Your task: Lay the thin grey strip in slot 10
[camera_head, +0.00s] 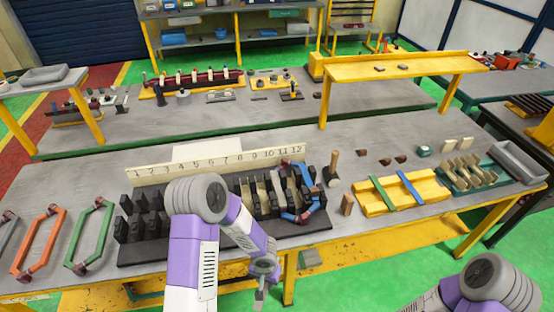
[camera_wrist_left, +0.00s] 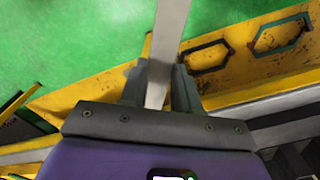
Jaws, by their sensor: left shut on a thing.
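My left gripper (camera_head: 262,272) hangs in front of the table's front edge, below the black slotted block. It is shut on the thin grey strip (camera_wrist_left: 168,40), which sticks out between the fingers (camera_wrist_left: 158,88) in the left wrist view. In the head view the strip is small, pointing down. A blue coil (camera_head: 318,198) sits around the teeth at the right end.
Orange (camera_head: 38,240) and green (camera_head: 88,232) coils lie left of the block. A yellow tray (camera_head: 430,187) with green and blue strips stands right. A small brown-headed tool (camera_head: 332,170) stands beside the block. My right arm shows at the lower right, its gripper out of view.

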